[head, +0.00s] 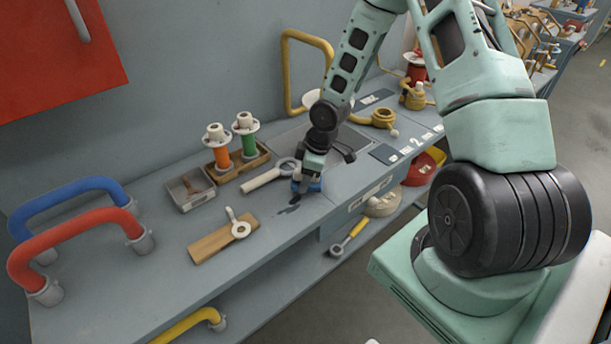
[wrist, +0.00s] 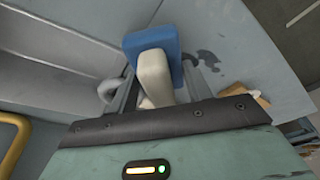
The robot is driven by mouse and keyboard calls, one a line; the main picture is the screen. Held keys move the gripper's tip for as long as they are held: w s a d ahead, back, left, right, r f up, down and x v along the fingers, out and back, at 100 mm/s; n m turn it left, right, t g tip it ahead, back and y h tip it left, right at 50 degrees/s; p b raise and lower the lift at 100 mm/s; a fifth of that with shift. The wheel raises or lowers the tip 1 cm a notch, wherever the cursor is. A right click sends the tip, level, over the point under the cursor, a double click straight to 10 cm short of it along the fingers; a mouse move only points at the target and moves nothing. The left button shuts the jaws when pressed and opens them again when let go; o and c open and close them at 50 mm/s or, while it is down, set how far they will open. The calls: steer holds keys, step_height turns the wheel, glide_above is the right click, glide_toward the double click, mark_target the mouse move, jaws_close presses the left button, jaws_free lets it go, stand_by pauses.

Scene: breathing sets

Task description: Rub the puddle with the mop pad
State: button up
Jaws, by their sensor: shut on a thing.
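The mop pad (head: 315,187) is a blue block, seen beneath my gripper (head: 311,172) in the head view. In the wrist view, the blue pad (wrist: 147,42) has a cream grip (wrist: 153,74) that stands between the two fingers of my gripper (wrist: 158,88), which is shut on it. The puddle (head: 290,209) is a small dark patch of blots on the grey bench, just in front of the pad. In the wrist view the puddle (wrist: 206,60) lies right beside the pad's right edge. Whether the pad touches the bench cannot be told.
A white-handled ring tool (head: 266,177) lies left of my gripper. A wooden block with a white ring piece (head: 222,239) lies nearer the front edge. A grey tray (head: 190,192) and a wooden rack with spools (head: 242,165) stand behind. Bare bench surrounds the puddle.

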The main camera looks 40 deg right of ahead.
steer(key=shift+f+b, duration=0.75)
steer(key=shift+f, duration=0.25)
